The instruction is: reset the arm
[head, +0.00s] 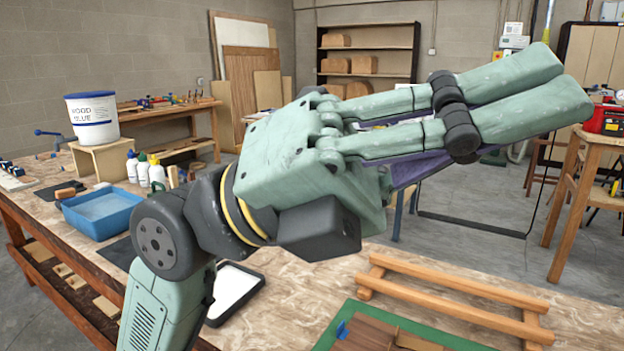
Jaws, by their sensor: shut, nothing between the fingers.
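My arm rises from the lower left of the head view and bends to the right above the workbench (290,285). My gripper (572,82) is at its end, pale green with dark joints, pointing to the upper right. Its two fingers lie close together along their length, and I see nothing held between them. The gripper is in the air, apart from the bench and the things on it. The arm and gripper hide part of the bench and the room behind.
A wooden rack (455,292) and a green mat (335,325) with dark wood pieces lie below the gripper. A blue tray (100,213), several bottles (157,172) and a glue bucket (92,115) on a wooden stand (97,158) are at left. A stool (572,165) stands at right.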

